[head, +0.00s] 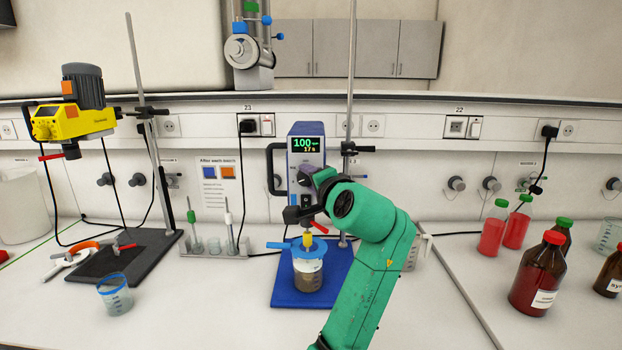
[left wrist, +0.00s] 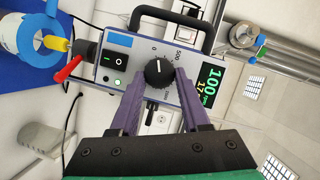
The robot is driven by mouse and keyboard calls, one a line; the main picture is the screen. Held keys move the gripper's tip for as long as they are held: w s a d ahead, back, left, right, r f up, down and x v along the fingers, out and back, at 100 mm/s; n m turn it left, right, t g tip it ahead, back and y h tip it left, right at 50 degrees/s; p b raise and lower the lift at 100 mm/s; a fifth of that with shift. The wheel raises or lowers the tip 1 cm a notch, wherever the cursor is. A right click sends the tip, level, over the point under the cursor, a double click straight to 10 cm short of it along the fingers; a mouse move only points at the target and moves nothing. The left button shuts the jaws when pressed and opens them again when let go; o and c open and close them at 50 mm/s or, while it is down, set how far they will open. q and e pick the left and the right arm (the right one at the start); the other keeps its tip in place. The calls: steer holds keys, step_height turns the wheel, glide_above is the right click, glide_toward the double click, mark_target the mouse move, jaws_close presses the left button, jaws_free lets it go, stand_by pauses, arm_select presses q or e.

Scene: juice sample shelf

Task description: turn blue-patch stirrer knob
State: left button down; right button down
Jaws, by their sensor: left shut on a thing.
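The blue-patch stirrer (head: 307,141) is a blue and grey box on a rod above a blue base, its display reading 100. In the left wrist view, a blue patch (left wrist: 117,40) sits on its panel near a lit green lamp and a power switch (left wrist: 115,61). Its black knob (left wrist: 158,72) has a white pointer line and a scale marked 0 and 500. My left gripper (left wrist: 161,76) has its purple fingers shut on the knob, one on each side. In the head view the gripper (head: 316,176) covers the knob. My right gripper is in neither view.
Below the stirrer, a jar (head: 307,272) with a blue collar stands on the blue base plate (head: 340,270). A yellow stirrer (head: 75,121) stands at left, with a beaker (head: 115,296) in front. Red bottles (head: 537,275) stand at right. The front bench is mostly clear.

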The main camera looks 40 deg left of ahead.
arm_select(q)
steer(key=shift+n+h, duration=0.4)
steer(key=shift+n, duration=0.3)
steer(key=shift+c, duration=1.9)
jaws_free()
steer(key=shift+s, duration=0.1)
steer(key=b+v, duration=0.3)
steer(key=v, duration=1.1)
steer(key=shift+s+d, duration=0.2)
steer(key=shift+r, duration=0.15)
